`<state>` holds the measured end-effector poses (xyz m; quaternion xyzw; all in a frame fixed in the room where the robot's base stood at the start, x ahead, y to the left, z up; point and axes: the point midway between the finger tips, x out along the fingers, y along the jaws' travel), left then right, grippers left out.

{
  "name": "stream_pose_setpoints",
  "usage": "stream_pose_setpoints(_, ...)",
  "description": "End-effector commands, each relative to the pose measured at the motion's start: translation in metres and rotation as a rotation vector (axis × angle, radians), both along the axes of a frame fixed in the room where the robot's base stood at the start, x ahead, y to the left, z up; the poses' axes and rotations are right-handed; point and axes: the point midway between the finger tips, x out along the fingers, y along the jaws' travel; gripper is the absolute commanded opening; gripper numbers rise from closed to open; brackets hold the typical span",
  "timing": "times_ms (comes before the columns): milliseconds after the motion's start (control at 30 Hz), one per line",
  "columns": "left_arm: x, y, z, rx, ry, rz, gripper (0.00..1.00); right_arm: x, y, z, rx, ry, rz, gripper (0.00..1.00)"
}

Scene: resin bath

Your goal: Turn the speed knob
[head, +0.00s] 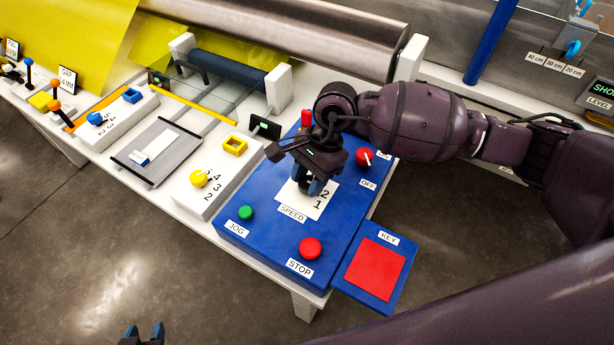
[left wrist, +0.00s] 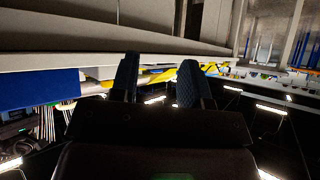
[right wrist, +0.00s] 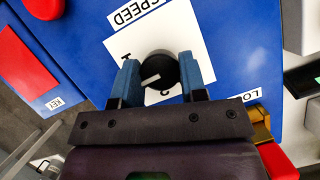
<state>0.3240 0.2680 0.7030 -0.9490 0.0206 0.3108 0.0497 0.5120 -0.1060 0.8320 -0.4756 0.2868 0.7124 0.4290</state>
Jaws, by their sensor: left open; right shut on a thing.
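The speed knob (right wrist: 158,69) is black with a white pointer line, on a white dial plate (right wrist: 125,45) labelled SPEED. In the head view the plate (head: 296,205) lies on the blue control box (head: 262,216), with 1 and 2 visible; my gripper covers the knob there. My right gripper (head: 313,188) reaches down over the dial. In the right wrist view its blue fingers (right wrist: 160,78) are on either side of the knob, shut on it. My left gripper (head: 145,333) is low at the bottom edge, away from the box; in the left wrist view (left wrist: 157,80) it is open and empty.
Near the dial are the green JOG button (head: 246,212), the red STOP button (head: 310,248) and a red switch knob (head: 364,157) marked OFF. A blue KEY pad (head: 397,294) is at the front right.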

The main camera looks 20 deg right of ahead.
Motion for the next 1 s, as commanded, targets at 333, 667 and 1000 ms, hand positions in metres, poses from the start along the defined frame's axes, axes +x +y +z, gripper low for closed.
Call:
stream_pose_setpoints(333,-0.006,0.002,-0.02,0.008,0.031,-0.007,0.43,0.001,0.0,-0.003,-0.001,0.002,0.216,0.15)
stream_pose_setpoints(667,0.002,0.001,-0.018,0.007,0.017,-0.011,0.43,0.001,0.001,0.0,0.0,-0.001,0.292,0.15)
stream_pose_setpoints(1000,-0.002,0.001,-0.021,0.004,0.025,-0.003,0.43,0.001,0.0,0.001,-0.001,-0.002,0.296,0.15)
